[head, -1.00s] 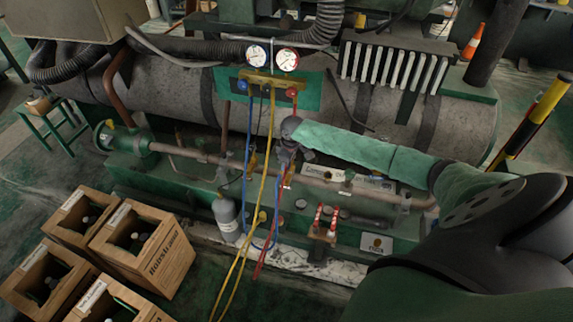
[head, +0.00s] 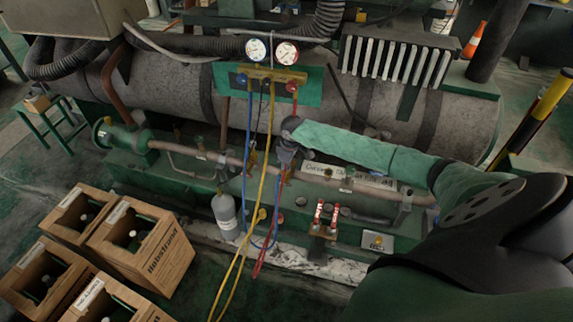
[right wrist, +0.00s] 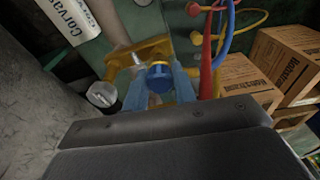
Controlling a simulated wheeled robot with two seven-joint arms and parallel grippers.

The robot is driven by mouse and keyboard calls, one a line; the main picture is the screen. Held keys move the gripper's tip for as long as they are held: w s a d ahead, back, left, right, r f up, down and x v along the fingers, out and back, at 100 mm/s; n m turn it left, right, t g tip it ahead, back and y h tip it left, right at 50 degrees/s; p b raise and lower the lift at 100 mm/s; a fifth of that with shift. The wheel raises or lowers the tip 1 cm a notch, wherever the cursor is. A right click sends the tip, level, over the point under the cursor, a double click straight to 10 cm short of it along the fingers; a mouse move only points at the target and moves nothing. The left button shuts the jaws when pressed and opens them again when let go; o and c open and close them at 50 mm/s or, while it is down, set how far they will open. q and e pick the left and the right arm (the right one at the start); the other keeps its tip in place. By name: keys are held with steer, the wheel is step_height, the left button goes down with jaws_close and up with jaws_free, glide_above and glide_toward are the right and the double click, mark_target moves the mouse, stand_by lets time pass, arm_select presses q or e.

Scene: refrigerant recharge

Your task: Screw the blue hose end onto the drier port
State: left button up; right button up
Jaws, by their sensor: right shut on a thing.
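My right gripper (head: 286,165) reaches in from the right over the pipework in front of the big tank. In the right wrist view its two blue-grey fingers (right wrist: 160,92) are shut on the blue hose end (right wrist: 158,76), a round blue cap with a brass rim. A brass valve fitting (right wrist: 133,52) sits right behind the hose end; I cannot tell whether the two touch, or whether threads are engaged. The blue hose (head: 247,135) hangs from the gauge manifold (head: 272,75) and loops up toward the gripper. My left gripper is not in view.
A yellow hose (head: 262,150) and a red hose (head: 262,262) hang close to the gripper. A grey cylinder (head: 226,214) stands on the floor. Wooden crates (head: 160,262) fill the lower left. A small stand with red-handled items (head: 323,222) is right of the hoses.

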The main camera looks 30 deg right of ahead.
steer(key=shift+r, duration=0.1)
arm_select(q)
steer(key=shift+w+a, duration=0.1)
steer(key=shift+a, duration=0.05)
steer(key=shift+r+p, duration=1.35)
steer(key=shift+p, duration=0.05)
stand_by(0.9)
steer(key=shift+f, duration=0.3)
arm_select(e)
steer(key=shift+f, duration=1.05)
stand_by(0.8)
